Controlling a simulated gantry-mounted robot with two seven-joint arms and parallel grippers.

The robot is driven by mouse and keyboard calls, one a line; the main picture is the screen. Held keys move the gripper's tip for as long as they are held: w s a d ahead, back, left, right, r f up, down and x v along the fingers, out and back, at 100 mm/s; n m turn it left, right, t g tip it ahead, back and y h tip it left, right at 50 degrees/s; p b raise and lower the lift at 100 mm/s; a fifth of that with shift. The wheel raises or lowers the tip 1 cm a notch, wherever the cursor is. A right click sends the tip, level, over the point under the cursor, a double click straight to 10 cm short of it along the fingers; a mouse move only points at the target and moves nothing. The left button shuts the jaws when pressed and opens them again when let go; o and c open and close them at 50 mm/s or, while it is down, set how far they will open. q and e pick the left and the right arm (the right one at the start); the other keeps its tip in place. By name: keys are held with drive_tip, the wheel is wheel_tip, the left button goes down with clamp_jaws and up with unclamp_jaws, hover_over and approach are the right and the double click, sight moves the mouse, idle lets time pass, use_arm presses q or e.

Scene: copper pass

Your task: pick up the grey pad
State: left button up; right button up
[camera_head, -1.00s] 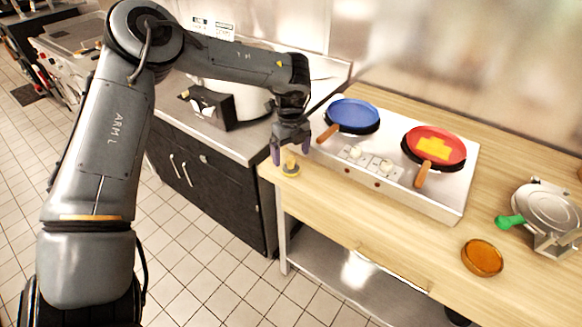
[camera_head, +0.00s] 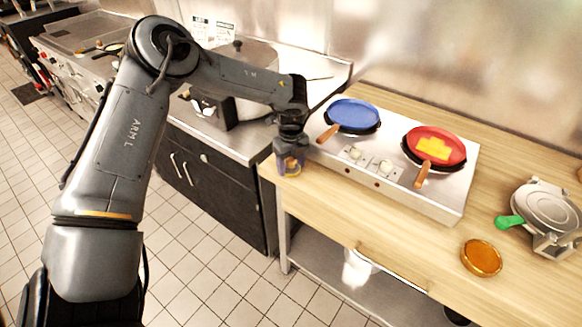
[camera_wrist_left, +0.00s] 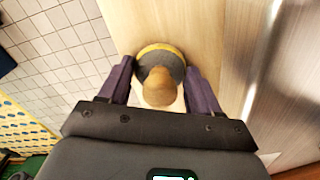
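The grey pad is round, with a yellow rim and a rounded wooden knob on top. It lies on the left end of the wooden counter, and the left wrist view shows it (camera_wrist_left: 160,57) between my fingers. My left gripper (camera_head: 290,167) points down over it and hides most of it in the head view. In the left wrist view my left gripper (camera_wrist_left: 160,68) is open, with one purple finger on each side of the knob and a gap visible on both sides. My right gripper is not in view.
A white hob (camera_head: 446,206) with a blue pan (camera_head: 352,114) and a red pan (camera_head: 450,145) stands right of the gripper. An amber disc (camera_head: 481,258) and a waffle iron (camera_head: 548,205) are further right. The counter's left edge is close to the pad.

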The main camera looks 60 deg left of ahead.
use_arm(q)
drive_tip(key=c, duration=0.5)
drive_tip(key=shift+c, duration=0.2)
drive_tip(key=shift+r, duration=0.1)
wheel_tip(320, 180, up, 23)
drive_tip(key=p, duration=0.1)
wheel_tip(320, 180, up, 5)
drive_tip(key=p, duration=0.3)
hover_over(291, 158)
drive_tip(key=shift+d, duration=0.1)
drive_tip(key=o, duration=0.6)
drive_tip(key=c, duration=0.4)
